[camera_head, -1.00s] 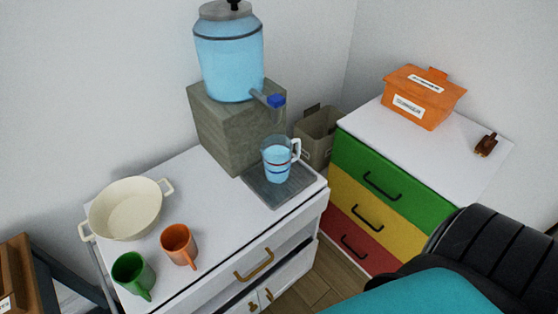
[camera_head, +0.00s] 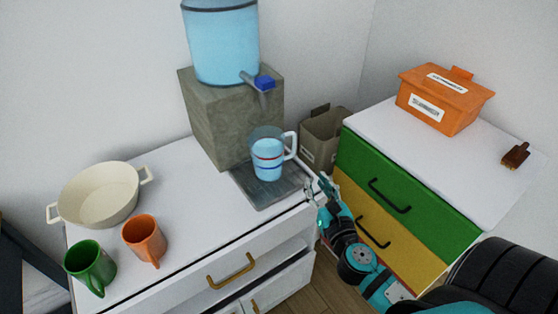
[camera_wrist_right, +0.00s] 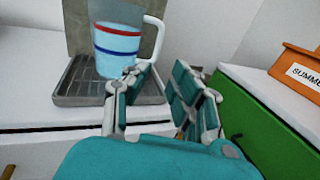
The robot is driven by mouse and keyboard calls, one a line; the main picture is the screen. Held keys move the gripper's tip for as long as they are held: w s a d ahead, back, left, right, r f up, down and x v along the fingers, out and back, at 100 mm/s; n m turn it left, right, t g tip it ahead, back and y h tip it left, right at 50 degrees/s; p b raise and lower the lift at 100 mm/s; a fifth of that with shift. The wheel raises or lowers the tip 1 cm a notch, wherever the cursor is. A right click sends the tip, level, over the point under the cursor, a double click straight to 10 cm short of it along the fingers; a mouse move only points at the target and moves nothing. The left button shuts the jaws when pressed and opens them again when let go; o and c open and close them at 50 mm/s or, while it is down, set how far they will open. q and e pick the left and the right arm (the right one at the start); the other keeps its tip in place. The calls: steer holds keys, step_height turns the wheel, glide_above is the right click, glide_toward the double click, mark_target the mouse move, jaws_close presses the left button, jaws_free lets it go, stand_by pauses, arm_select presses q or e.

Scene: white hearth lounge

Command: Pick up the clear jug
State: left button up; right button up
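The clear jug (camera_head: 268,158) stands upright on the dark drip tray (camera_head: 262,191) under the dispenser tap. It holds blue water, has a red and a blue band, and its white handle points right. In the right wrist view the jug (camera_wrist_right: 116,42) is just ahead and left, its handle beyond the fingers. My right gripper (camera_head: 318,192) is at the cabinet's front right corner, near the jug but apart from it. In the right wrist view the right gripper (camera_wrist_right: 165,92) is open with nothing between its fingers. My left gripper is not in view.
The blue water dispenser (camera_head: 222,45) stands on a stone block (camera_head: 228,125) behind the jug. A cream pot (camera_head: 98,195), an orange mug (camera_head: 145,240) and a green mug (camera_head: 90,266) stand at left. A coloured drawer unit (camera_head: 410,205) with an orange box (camera_head: 443,100) is at right.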

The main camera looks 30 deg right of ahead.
steer(key=w+r, duration=0.2)
steer(key=p, duration=0.2)
glide_toward(295, 142)
steer(key=x, duration=0.5)
steer(key=shift+s+r, duration=0.1)
steer(key=shift+r, duration=0.15)
steer(key=shift+f+x, duration=0.15)
steer(key=shift+x, duration=1.4)
steer(key=shift+f+x, duration=0.2)
steer(key=shift+x, duration=1.35)
steer(key=shift+s, duration=0.1)
steer(key=shift+c, duration=0.3)
jaws_close()
steer(key=shift+r, duration=0.1)
